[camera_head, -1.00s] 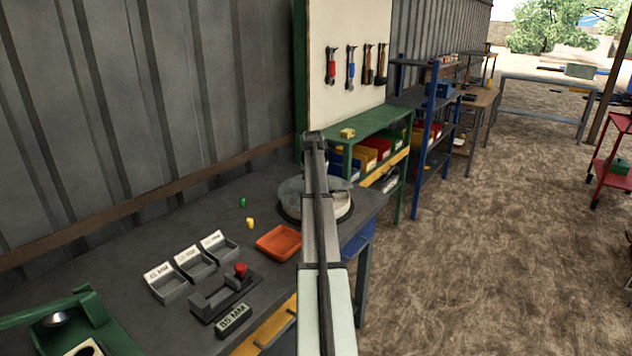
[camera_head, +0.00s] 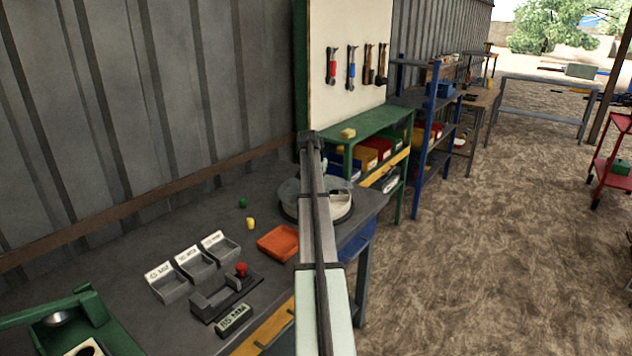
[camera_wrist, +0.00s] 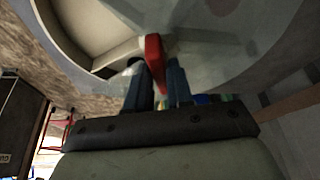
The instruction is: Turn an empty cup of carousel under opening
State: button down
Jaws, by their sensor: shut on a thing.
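The carousel (camera_head: 289,205) is a round grey drum on the far right end of the dark bench, partly hidden behind my arm. The wrist view shows it close up as a pale round rim (camera_wrist: 58,40) with a clear, glassy cover and a light compartment inside. A red tab (camera_wrist: 154,55) stands at its edge. My gripper (camera_wrist: 158,76) has its two dark fingers on either side of this tab and is shut on it. The head view hides the fingers behind the arm. I cannot tell which cup lies under the opening.
An orange tray (camera_head: 278,243) lies just left of the carousel. A green piece (camera_head: 242,202) and a yellow piece (camera_head: 250,223) stand farther left. A green shelf (camera_head: 375,130) stands behind.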

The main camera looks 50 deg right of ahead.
jog(key=c, duration=1.1)
grip_release()
jog(key=v, duration=1.3)
jog(key=shift+a+r, duration=0.2)
jog(key=shift+r, duration=0.15)
jog(key=shift+s, duration=0.1)
